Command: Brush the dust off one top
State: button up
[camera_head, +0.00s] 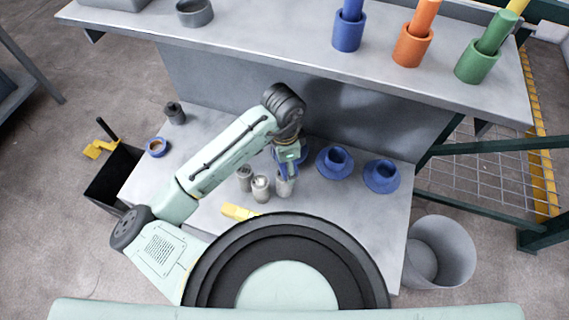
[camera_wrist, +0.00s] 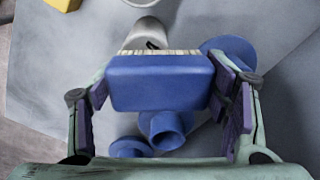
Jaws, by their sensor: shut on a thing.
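My gripper (camera_head: 289,158) is shut on a blue brush (camera_wrist: 160,82), with purple pads at both its sides in the wrist view. The brush's pale bristles (camera_wrist: 170,52) point to the top of that view, by a grey cylinder (camera_wrist: 146,35); I cannot tell whether they touch it. In the head view, several short grey cylinders stand upright in a group on the lower bench. One cylinder (camera_head: 284,186) is right below the brush, partly hidden by it. A cylinder with a pale top (camera_head: 261,190) and another grey cylinder (camera_head: 244,180) stand left of it.
A yellow block (camera_head: 237,212) lies at the front. A dark cylinder (camera_head: 174,113) and blue ring (camera_head: 157,147) sit left. A grey bin (camera_head: 440,252) stands right.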

jog(key=shift+r+p, duration=2.4)
jog(key=shift+r, duration=0.5)
jog(key=shift+r, duration=0.1)
